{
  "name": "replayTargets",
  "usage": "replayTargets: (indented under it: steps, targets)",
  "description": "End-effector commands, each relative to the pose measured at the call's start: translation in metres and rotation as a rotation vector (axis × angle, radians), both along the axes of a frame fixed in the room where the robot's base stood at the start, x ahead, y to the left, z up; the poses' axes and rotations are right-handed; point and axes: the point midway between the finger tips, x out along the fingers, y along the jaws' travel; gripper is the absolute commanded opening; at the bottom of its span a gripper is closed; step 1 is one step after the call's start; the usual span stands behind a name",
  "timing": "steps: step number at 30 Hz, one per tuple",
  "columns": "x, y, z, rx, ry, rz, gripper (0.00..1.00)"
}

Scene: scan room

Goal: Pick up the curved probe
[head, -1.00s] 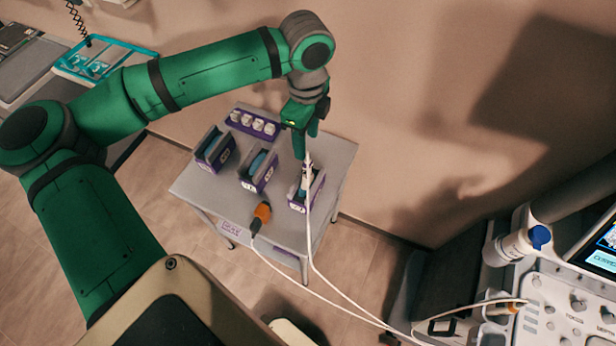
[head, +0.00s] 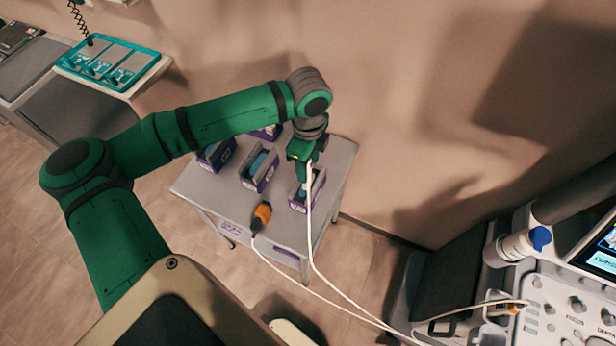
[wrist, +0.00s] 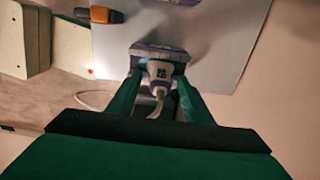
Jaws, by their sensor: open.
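A white and blue probe (wrist: 158,71) stands handle-up in the rightmost holder box (head: 296,206), with its white cable (head: 312,238) trailing off to the lower right. Its head is inside the box, so I cannot see its shape. My gripper (head: 303,176) is over this box, pointing down. In the wrist view my gripper (wrist: 160,82) is open, with one finger on each side of the probe's handle. An orange and black probe (head: 261,215) lies on the grey cart top (head: 220,205), left of that box.
Two more holder boxes, the middle one (head: 259,170) and the left one (head: 216,155), stand beside it with contents. My arm hides part of the back of the cart. A wall is behind the cart, and the ultrasound console (head: 560,290) is at right.

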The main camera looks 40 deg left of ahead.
Motion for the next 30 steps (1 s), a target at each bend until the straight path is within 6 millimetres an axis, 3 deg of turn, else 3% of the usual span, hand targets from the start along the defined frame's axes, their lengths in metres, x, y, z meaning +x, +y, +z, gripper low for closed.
replayTargets:
  steps: [5, 9, 11, 23, 30]
  targets:
    - [0.0, 0.0, 0.0, 0.0, 0.0, 0.0, 0.44]
    - [0.0, 0.0, 0.0, 0.0, 0.0, 0.0, 0.1]
    - [0.0, 0.0, 0.0, 0.0, 0.0, 0.0, 0.0]
    - [0.0, 0.0, 0.004, 0.001, -0.001, 0.0, 0.0]
    - [0.0, 0.001, 0.027, 0.003, 0.0, 0.0, 0.0]
